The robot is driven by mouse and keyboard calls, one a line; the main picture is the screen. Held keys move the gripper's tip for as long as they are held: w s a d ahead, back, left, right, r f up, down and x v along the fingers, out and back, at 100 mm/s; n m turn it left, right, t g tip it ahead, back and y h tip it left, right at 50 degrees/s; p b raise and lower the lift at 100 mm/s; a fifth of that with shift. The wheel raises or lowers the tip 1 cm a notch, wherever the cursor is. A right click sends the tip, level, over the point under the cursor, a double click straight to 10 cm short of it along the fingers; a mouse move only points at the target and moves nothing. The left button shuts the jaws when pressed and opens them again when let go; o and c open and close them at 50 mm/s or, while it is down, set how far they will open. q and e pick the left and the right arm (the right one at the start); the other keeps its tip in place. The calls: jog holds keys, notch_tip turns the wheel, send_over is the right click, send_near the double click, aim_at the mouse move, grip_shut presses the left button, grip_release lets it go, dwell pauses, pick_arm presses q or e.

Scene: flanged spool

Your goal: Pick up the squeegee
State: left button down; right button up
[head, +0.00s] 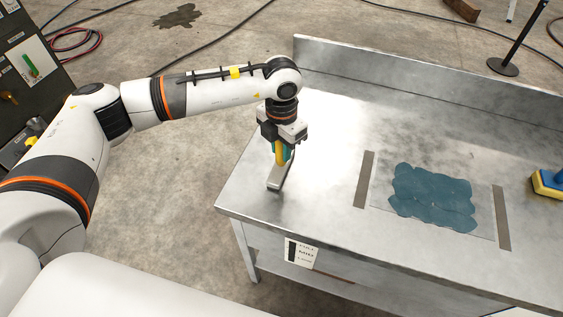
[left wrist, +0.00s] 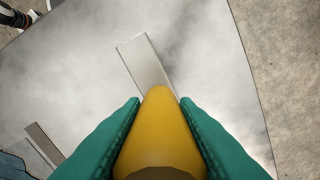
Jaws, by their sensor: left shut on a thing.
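The squeegee has a yellow handle (left wrist: 158,125) and a flat grey metal head (head: 278,178). It is near the left end of the metal table (head: 325,120). My left gripper (head: 281,150) points down over it, with its green fingers on both sides of the yellow handle, shut on it. In the left wrist view the handle stands between the two green fingers (left wrist: 158,135), and the grey head (left wrist: 144,60) shows beyond it. The head appears at or just above the table top; I cannot tell whether it touches. My right gripper is not in view.
A dark teal patch (head: 432,197) lies on the table between two grey strips (head: 364,180) (head: 502,218). A blue and yellow block (head: 548,184) sits at the right edge. A raised back rim (head: 420,72) runs along the table.

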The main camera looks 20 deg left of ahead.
pick_arm(q)
notch_tip(320, 180, up, 10)
jog(key=shift+r+b, duration=0.1)
jog(key=shift+b, duration=0.6)
jog(key=c, duration=1.6)
grip_release()
jog(key=shift+c, duration=0.2)
jog(key=c, duration=0.4)
